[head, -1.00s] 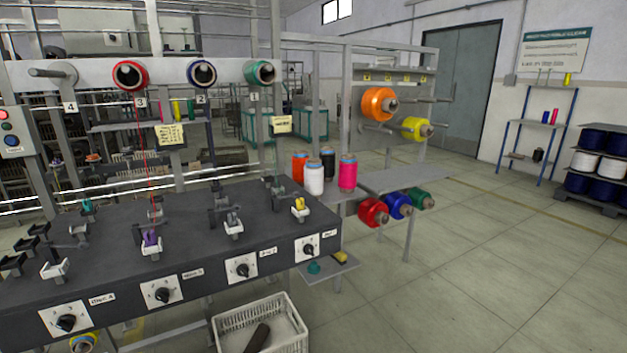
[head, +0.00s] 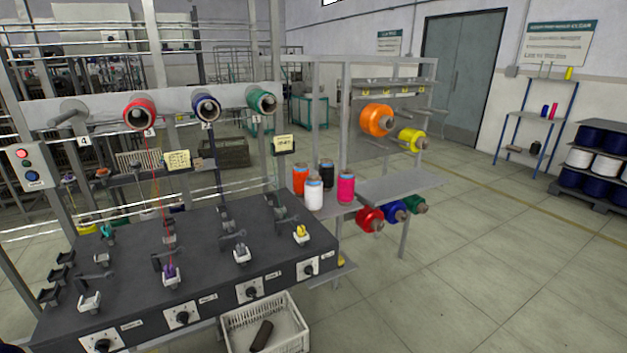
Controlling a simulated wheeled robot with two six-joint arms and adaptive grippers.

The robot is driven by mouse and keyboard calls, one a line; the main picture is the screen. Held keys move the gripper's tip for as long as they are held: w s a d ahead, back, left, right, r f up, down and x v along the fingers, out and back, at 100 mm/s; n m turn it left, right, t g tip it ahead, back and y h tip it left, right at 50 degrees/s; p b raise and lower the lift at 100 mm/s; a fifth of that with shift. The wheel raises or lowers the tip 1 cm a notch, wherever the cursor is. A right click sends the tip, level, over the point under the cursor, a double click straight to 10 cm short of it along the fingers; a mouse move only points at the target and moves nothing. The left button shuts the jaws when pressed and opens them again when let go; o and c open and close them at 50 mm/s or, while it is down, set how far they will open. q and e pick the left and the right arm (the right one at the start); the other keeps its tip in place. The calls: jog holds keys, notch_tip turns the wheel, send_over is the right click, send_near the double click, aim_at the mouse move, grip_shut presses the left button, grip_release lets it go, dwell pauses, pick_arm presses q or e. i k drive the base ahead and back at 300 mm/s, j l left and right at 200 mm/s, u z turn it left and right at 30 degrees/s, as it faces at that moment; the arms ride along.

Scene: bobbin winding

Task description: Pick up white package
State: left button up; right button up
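The white package (head: 314,194) is a thread-wound cone with a blue-tipped top. It stands upright on the grey shelf at the right end of the winding machine. An orange-red package (head: 300,180) and a black package (head: 327,173) stand just behind it, and a pink package (head: 346,188) stands to its right. Nothing is touching it from above. Neither of my grippers shows in the head view.
The dark winding machine table (head: 180,262) fills the lower left. A white crate (head: 290,338) stands on the floor before it. Large orange (head: 376,120) and yellow (head: 412,139) packages sit on rack pegs at right.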

aim_at(312, 183)
jog(key=i+l+z, duration=0.2)
jog(key=i+l, duration=1.1)
jog(key=i, duration=0.1)
